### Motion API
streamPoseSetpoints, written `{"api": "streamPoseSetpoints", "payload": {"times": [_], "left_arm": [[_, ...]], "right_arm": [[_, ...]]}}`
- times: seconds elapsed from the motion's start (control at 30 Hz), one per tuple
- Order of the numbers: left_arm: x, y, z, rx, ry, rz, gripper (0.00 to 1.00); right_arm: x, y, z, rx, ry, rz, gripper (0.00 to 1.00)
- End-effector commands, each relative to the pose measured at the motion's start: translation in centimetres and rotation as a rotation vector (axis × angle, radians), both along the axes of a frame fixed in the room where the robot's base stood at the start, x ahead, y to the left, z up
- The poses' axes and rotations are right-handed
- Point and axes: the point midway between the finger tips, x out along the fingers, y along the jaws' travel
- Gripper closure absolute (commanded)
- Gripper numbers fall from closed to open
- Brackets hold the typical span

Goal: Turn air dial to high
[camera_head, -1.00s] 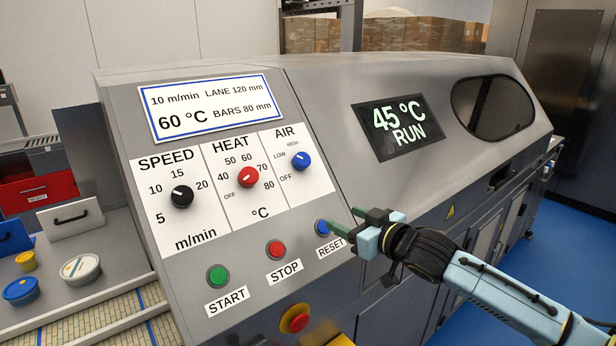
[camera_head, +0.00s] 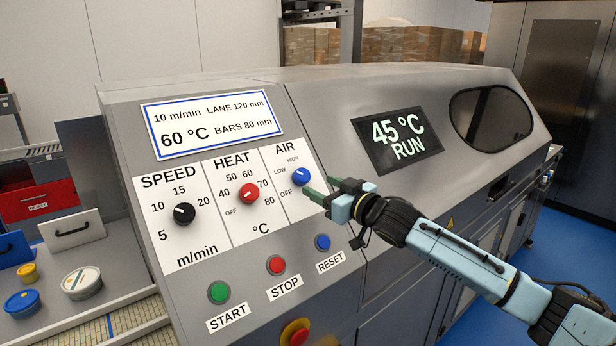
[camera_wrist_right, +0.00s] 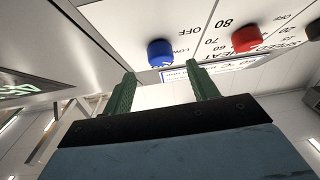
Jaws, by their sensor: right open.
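The blue AIR dial (camera_head: 301,176) is on the sloped grey panel, with OFF, LOW and HIGH printed around it. Its white mark appears to point up-left, near LOW. My right gripper (camera_head: 314,191) is just right of and below the dial, with green fingers pointing at it. In the right wrist view, the gripper (camera_wrist_right: 161,73) is open and empty. The blue dial (camera_wrist_right: 160,52) shows beyond the fingertips, between their lines and apparently not gripped. Whether a finger touches it I cannot tell. My left gripper is not in view.
The red HEAT dial (camera_head: 249,193) and black SPEED dial (camera_head: 184,214) are left of the AIR dial. Green START (camera_head: 219,292), red STOP (camera_head: 276,264) and blue RESET (camera_head: 322,242) buttons are below. A display (camera_head: 396,138) reads 45 °C RUN.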

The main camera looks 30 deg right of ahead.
Motion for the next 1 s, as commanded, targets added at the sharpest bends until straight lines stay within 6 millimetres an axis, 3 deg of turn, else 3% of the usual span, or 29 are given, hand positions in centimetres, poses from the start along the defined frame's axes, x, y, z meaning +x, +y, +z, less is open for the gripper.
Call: {"api": "streamPoseSetpoints", "payload": {"times": [0.4, 0.83, 1.0], "left_arm": [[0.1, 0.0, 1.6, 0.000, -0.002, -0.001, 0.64], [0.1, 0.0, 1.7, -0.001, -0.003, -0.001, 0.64], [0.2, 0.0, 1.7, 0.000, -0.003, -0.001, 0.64]], "right_arm": [[5.0, 0.7, 0.2, 0.000, -0.001, -0.001, 0.41], [5.7, 0.8, 0.0, -0.002, 0.000, 0.001, 0.41], [5.7, 0.8, 0.0, -0.001, 0.000, 0.001, 0.61]]}}
